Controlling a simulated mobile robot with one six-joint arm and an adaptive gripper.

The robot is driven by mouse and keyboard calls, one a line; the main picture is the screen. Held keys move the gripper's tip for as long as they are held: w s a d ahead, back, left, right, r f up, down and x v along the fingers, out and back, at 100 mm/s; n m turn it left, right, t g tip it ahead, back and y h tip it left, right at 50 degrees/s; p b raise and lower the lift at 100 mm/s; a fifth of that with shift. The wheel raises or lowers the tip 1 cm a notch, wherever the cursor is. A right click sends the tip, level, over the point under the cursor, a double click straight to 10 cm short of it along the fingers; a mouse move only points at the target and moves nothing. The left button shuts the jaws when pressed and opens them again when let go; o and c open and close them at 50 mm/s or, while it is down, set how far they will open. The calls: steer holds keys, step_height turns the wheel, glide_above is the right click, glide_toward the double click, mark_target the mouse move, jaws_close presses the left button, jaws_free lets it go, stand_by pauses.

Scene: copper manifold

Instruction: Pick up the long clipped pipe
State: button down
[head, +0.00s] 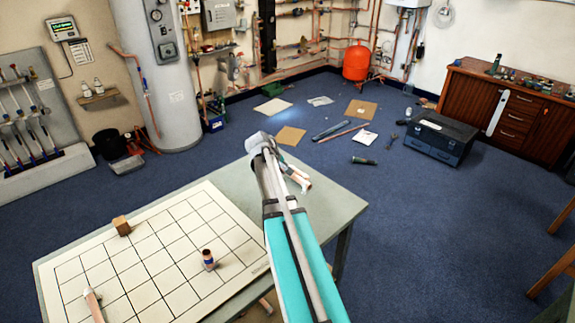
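My arm reaches over the table to its far right corner. My gripper (289,171) is small and partly hidden by my own arm, so its finger opening does not show. A short white and copper-coloured piece (303,181) shows right beside it; I cannot tell whether it is held. A copper pipe (92,303) with a pale end is at the near left of the white gridded board (70,270), cut off by the picture's bottom edge. I cannot tell which piece is the long clipped pipe.
A wooden block (121,226) and a short copper fitting with a blue band (208,260) stand on the board. The board lies on a grey-green table (338,203). A black toolbox (440,137), a torch (363,161) and flat sheets lie on the blue floor beyond.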

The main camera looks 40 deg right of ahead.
steer(key=s+a+r+p, duration=0.3)
steer(key=s+a, duration=0.2)
steer(key=a, duration=0.2)
steer(key=shift+r, duration=0.4)
stand_by(0.4)
